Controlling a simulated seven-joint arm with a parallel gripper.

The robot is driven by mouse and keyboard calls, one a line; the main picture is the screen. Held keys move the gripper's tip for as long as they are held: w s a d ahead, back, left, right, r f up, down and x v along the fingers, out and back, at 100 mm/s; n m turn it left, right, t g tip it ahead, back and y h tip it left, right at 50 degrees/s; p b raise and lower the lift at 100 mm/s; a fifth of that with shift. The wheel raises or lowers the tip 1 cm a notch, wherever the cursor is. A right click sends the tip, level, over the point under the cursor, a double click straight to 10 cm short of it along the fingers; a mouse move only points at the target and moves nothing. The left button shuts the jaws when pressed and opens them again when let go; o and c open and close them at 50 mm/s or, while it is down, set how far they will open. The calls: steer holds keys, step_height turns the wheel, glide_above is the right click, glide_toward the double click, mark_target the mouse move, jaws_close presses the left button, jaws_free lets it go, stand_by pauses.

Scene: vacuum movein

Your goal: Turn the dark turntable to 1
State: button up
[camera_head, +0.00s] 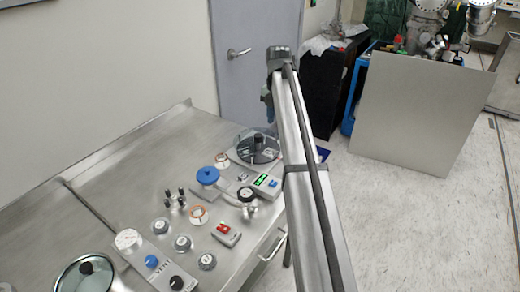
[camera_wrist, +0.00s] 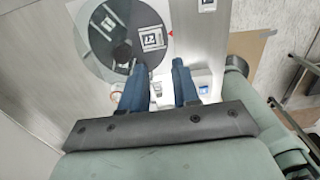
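In the wrist view the turntable (camera_wrist: 92,62) shows at the top left, with a dark centre and paler sectors. A white label (camera_wrist: 153,39) with a dark mark sits near its right rim; I cannot read it surely. A red triangle (camera_wrist: 170,33) lies just outside the rim. My gripper (camera_wrist: 161,66) has two blue fingers, apart and empty, with tips by the turntable's lower right rim in the picture; their height above it is unclear.
A blue knob (camera_head: 207,175) and a box with a green display (camera_head: 267,182) stand near the turntable. A red-button box (camera_head: 226,234) and several dials are nearer. A glass-lidded round unit (camera_head: 85,275) is at bottom left. Bare bench (camera_head: 140,150) lies left.

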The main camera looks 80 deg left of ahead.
steer(key=shift+o, duration=0.7)
steer(key=shift+w, duration=0.15)
steer(key=o, duration=0.4)
steer(key=shift+m+g, duration=0.3)
steer(key=w, duration=0.1)
steer(key=w+a+r, duration=0.1)
steer(key=w, duration=0.3)
steer(key=shift+a+r, duration=0.2)
steer(key=shift+a, duration=0.1)
steer(key=m+g, duration=0.4)
steer(key=m, duration=0.5)
glide_toward(259, 135)
steer(key=x, duration=0.9)
steer(key=shift+r, duration=0.1)
jaws_close()
